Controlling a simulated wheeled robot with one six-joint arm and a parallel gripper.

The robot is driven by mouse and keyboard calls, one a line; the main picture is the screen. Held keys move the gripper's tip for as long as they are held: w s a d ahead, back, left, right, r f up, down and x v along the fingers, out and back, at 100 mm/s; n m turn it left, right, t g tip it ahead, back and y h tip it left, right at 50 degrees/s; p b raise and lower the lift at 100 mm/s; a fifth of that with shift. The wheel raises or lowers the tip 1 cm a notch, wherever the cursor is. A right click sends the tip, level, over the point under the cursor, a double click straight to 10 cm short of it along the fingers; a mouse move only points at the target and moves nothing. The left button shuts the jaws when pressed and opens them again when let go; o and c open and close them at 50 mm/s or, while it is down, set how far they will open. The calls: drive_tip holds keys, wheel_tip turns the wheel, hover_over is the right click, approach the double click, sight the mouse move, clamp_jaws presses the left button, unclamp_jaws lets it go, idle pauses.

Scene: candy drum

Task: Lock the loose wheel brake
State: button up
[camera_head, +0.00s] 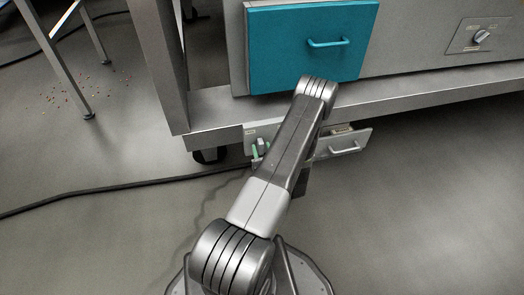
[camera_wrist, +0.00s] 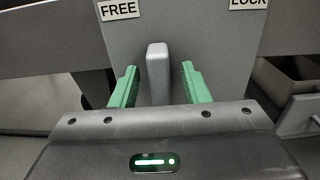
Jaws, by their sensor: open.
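The brake lever (camera_wrist: 157,72) is a grey upright bar on a grey plate (camera_wrist: 200,30). The plate has a FREE label (camera_wrist: 118,9) at its upper left and a LOCK label (camera_wrist: 248,3) at its upper right. The lever stands closer to the FREE label. My gripper (camera_wrist: 158,75) is open, with one green finger on each side of the lever and a visible gap to both. In the head view, my gripper (camera_head: 260,151) is low under the cart's shelf, partly hidden by my arm. A dark caster wheel (camera_head: 209,155) stands left of it.
A small open drawer (camera_head: 343,146) with a handle is right of my arm. A teal drawer (camera_head: 315,50) and a grey knob (camera_head: 481,37) are above. A black cable (camera_head: 110,187) crosses the floor. Small candies (camera_head: 75,90) lie at left. The right-hand floor is clear.

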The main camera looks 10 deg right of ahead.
clamp_jaws()
drive_tip(key=d+b, duration=0.2)
drive_tip(key=d, duration=0.4)
drive_tip(key=shift+d, duration=0.2)
drive_tip(key=shift+w, duration=0.15)
unclamp_jaws()
drive_tip(key=shift+d, duration=0.1)
drive_tip(key=s+p, duration=0.3)
drive_tip(key=s, duration=1.1)
drive_tip(key=shift+d, duration=0.2)
